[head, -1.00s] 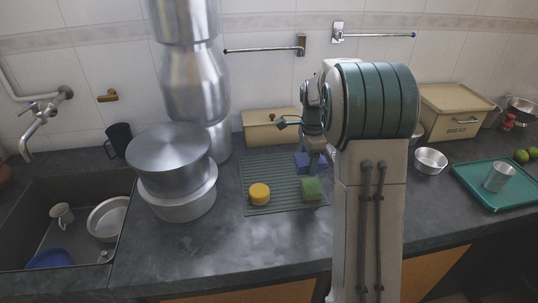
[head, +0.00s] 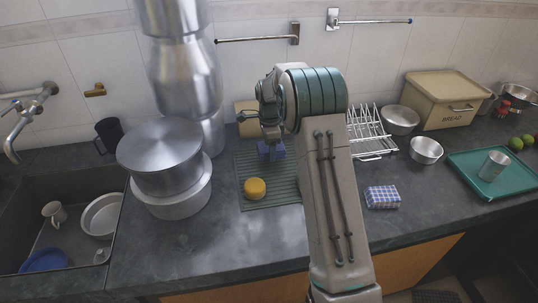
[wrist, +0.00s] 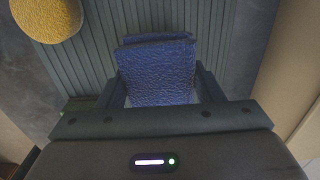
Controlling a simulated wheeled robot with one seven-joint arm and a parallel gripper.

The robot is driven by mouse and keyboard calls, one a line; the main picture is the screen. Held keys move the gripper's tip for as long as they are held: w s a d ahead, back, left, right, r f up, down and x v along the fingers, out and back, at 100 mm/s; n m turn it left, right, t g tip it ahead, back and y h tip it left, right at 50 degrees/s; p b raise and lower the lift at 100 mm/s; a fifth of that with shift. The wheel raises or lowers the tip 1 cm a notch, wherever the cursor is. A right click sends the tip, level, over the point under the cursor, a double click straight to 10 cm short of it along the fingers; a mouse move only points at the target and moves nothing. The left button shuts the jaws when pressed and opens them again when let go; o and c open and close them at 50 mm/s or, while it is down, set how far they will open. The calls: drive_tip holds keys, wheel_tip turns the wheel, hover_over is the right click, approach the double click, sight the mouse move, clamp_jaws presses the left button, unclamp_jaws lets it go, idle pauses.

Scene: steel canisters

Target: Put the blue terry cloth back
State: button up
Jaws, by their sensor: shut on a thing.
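The blue terry cloth (wrist: 158,75) is a folded, rough-textured block between my two fingers in the wrist view. My gripper (wrist: 158,98) is shut on it, over the ribbed green mat (wrist: 222,40). In the head view the cloth (head: 264,151) shows below my gripper (head: 271,141), near the back of the mat (head: 246,165). I cannot tell whether it touches the mat. A round yellow sponge (head: 255,188) lies on the mat in front of it, and shows at the upper left of the wrist view (wrist: 46,14).
A checked cloth (head: 382,197) lies right of my arm. A wire rack (head: 372,135), steel bowls (head: 426,150), a bread box (head: 448,98) and a teal tray (head: 470,182) stand farther right. Stacked pots (head: 172,202) stand left of the mat, beside the sink (head: 70,225).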

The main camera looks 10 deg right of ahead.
drive_tip(key=shift+f, duration=2)
drive_tip(key=shift+f, duration=0.1)
drive_tip(key=o, duration=1)
